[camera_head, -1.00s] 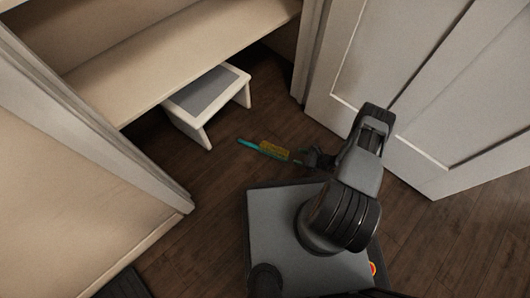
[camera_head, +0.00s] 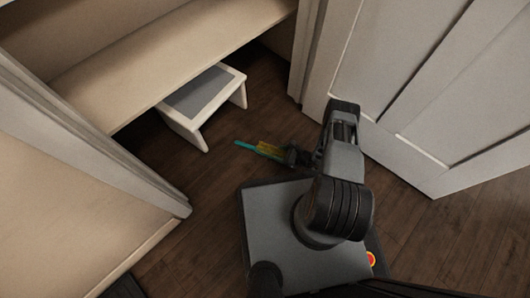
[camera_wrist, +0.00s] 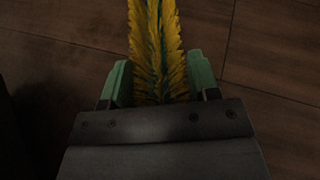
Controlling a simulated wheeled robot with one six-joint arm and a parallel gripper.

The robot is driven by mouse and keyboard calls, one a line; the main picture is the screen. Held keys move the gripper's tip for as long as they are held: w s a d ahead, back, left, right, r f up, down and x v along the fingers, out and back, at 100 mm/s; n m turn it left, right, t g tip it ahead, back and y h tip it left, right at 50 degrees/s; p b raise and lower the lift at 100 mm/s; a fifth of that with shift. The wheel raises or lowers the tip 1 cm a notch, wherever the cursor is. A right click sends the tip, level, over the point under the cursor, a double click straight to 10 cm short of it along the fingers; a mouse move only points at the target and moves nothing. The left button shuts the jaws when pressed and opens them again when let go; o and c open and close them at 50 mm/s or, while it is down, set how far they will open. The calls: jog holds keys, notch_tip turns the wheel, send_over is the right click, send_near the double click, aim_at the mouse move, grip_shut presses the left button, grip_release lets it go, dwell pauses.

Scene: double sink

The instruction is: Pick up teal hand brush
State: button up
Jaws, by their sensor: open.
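The teal hand brush lies on the dark wood floor. In the head view its teal handle (camera_head: 244,144) points up and left, and its yellow bristles (camera_head: 268,150) are toward my gripper (camera_head: 290,155). In the wrist view the yellow bristles (camera_wrist: 156,45) run down between my two green fingertips, and my gripper (camera_wrist: 160,82) is open around them. Gaps show between the bristles and the fingers. The handle is out of the wrist view, and the near end of the brush is hidden by the gripper body.
A white step stool (camera_head: 203,99) with a grey top stands beyond the brush, partly under a wooden shelf (camera_head: 150,65). An open white cabinet door (camera_head: 400,110) stands to the right, close to my arm. Floor between stool and brush is clear.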

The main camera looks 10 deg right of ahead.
jog(key=shift+a, duration=0.1)
jog(key=shift+c, duration=1.4)
grip_shut()
